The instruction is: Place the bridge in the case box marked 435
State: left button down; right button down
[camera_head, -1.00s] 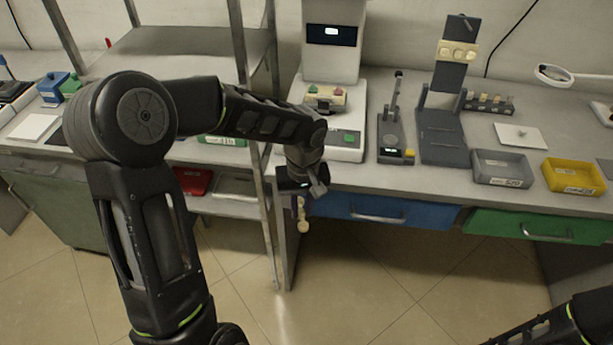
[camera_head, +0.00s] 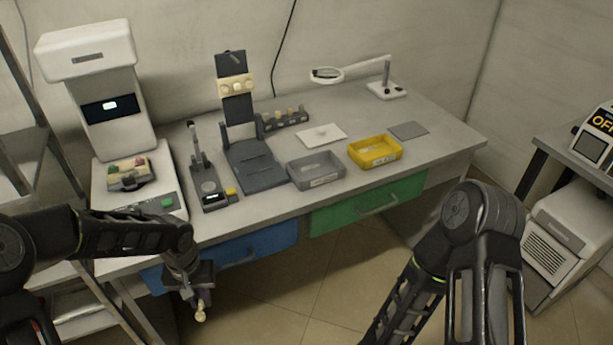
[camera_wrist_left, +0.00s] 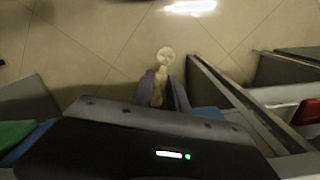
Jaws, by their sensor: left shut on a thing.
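My left gripper (camera_head: 199,297) points down in front of the bench, off its front edge and above the floor. It is shut on the cream-coloured bridge (camera_head: 200,314), which hangs below the fingertips. The bridge also shows in the left wrist view (camera_wrist_left: 165,57) beyond the purplish fingers (camera_wrist_left: 163,92), with floor behind it. Two open boxes with labels stand on the bench: a grey box (camera_head: 318,181) and a yellow box (camera_head: 373,162) to its right. Their label numbers are too small to read surely. My right arm shows at lower right, but its gripper is out of view.
A white machine (camera_head: 135,170) with a screen stands at the bench's left. A small dark device (camera_head: 208,190) and a dark upright stand (camera_head: 252,170) stand left of the boxes. A magnifier lamp (camera_head: 388,89) stands behind. Blue (camera_head: 245,250) and green (camera_head: 370,203) drawers are below.

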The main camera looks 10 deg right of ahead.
aim_at(374, 155)
jog(key=i+l, duration=0.1)
jog(key=l, duration=1)
jog(key=i+l, duration=0.15)
jog(key=l, duration=0.35)
jog(key=i+l, duration=0.1)
jog(key=l, duration=0.45)
jog(key=i+l, duration=0.1)
jog(key=l, duration=1)
jog(key=i, duration=0.05)
